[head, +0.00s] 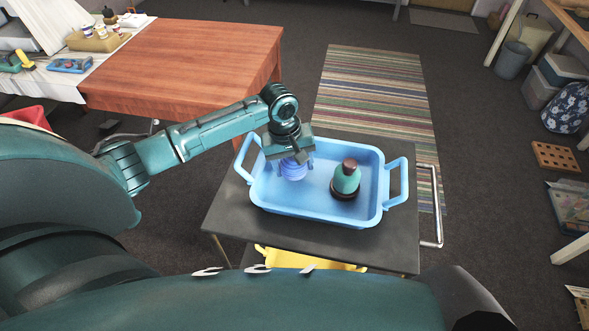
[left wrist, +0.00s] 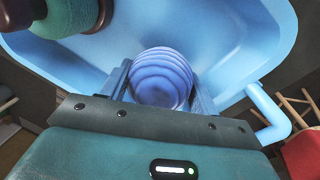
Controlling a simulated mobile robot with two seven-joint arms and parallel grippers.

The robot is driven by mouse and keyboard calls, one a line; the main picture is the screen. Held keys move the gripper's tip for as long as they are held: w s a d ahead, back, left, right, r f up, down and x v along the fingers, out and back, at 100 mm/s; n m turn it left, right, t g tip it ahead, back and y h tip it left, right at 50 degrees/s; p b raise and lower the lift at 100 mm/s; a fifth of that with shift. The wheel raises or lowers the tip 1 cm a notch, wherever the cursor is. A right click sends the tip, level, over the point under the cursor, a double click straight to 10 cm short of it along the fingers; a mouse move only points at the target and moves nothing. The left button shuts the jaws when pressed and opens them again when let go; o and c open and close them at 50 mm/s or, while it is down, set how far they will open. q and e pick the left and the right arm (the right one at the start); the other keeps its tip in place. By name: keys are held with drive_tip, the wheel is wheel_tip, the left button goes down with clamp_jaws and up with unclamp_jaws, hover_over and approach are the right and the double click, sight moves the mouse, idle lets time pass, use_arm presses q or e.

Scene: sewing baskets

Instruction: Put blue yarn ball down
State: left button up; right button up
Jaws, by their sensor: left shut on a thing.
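The blue yarn ball (head: 294,170) is striped in blue and lilac. My left gripper (head: 292,158) is shut on it from above, inside the left part of the light blue basket (head: 364,156). In the left wrist view the yarn ball (left wrist: 161,78) sits between the two fingers (left wrist: 160,88), with the blue basket (left wrist: 225,40) around it. I cannot tell whether the ball touches the basket floor. My right gripper is not in view.
A green and dark brown bottle-like object (head: 346,180) stands in the basket, right of the ball. The basket rests on a dark cart top (head: 240,222) with a metal handle (head: 438,205). A wooden table (head: 190,65) stands at the back left.

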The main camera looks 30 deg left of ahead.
use_arm(q)
wheel_tip(320, 180, down, 2)
drive_tip(key=shift+f, duration=0.15)
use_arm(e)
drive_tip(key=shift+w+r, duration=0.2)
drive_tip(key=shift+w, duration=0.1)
use_arm(q)
drive_tip(key=o, duration=0.5)
drive_tip(key=shift+f, duration=0.1)
drive_tip(key=o, duration=0.5)
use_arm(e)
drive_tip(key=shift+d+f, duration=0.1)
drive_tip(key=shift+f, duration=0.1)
use_arm(q)
drive_tip(key=r, duration=0.4)
drive_tip(key=a+r, duration=0.1)
drive_tip(key=r, duration=0.3)
drive_tip(key=s+r+p, duration=0.1)
drive_tip(key=r, duration=0.3)
drive_tip(key=shift+a+r, duration=0.1)
drive_tip(key=shift+a, duration=0.1)
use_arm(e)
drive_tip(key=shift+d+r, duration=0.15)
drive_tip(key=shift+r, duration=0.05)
